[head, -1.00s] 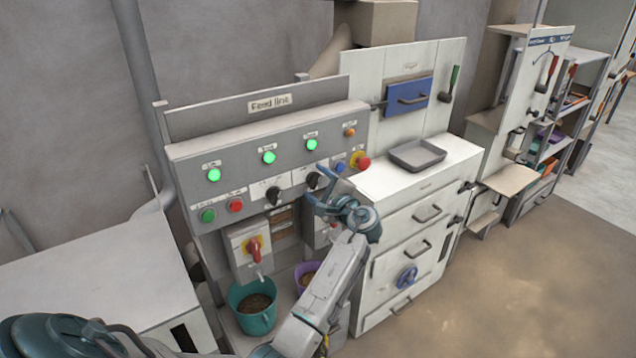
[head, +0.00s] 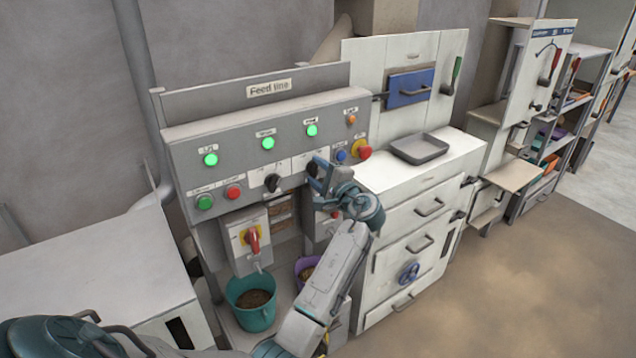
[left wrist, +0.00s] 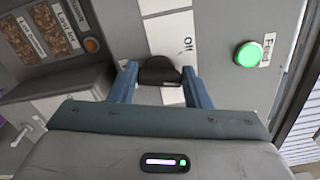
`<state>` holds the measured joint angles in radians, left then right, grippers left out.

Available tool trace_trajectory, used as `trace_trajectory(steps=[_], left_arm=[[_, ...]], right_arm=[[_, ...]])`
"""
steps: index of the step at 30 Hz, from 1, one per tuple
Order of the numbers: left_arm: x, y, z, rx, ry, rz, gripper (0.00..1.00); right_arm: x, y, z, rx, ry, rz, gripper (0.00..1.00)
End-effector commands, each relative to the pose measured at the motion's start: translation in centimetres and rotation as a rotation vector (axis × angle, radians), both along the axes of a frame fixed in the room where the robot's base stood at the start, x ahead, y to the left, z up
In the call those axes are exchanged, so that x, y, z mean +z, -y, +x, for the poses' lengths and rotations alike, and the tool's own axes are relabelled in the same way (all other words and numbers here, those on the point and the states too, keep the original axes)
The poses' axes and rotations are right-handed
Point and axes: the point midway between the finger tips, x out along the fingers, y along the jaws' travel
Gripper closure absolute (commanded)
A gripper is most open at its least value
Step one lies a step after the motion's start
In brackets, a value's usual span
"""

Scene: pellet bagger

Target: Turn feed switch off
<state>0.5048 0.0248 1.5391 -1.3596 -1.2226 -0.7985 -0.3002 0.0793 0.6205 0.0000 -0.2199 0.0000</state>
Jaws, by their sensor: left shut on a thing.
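The feed switch is a black rotary knob on the grey Feed line panel (head: 185,148), below the lit green Feed lamp (head: 312,130). My left gripper (head: 317,176) is at this knob and hides most of it in the head view. In the left wrist view the black knob (left wrist: 159,70) sits between the two blue fingers of my left gripper (left wrist: 159,76), which is shut on it. An "Off" label shows on the white plate beside the knob. The green Feed lamp (left wrist: 248,54) is lit there too. My right gripper is not in view.
Another black knob (head: 272,182) is to the left on the panel. A red-and-yellow emergency button (head: 363,150) and a blue button (head: 341,156) are close on the right. A red-handled switch (head: 252,240) and a teal bucket (head: 250,316) are below.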

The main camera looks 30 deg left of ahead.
Motion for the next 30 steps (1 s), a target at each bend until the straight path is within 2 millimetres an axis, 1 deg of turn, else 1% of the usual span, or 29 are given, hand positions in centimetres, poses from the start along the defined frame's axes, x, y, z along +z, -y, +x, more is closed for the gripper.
trace_trajectory(steps=[1, 9, 15, 21, 27, 30], left_arm=[[-1.0, 0.0, 0.0, 0.001, 0.04, -0.016, 0.79], [-1.2, 0.0, 0.0, 0.0, 0.277, -0.113, 0.79], [-1.2, 0.0, 0.0, 0.0, 0.446, -0.185, 0.79], [-1.1, 0.0, 0.0, 0.0, 0.587, -0.244, 0.79], [-1.0, 0.1, 0.0, 0.001, 0.688, -0.287, 0.79], [-0.9, 0.1, 0.1, 0.001, 0.721, -0.302, 0.79]], right_arm=[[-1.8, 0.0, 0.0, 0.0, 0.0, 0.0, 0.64], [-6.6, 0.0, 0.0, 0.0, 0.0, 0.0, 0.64], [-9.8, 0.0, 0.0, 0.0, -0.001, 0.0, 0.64], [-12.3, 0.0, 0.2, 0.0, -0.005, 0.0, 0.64], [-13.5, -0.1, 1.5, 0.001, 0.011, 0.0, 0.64], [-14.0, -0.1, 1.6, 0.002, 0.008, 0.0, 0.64]])
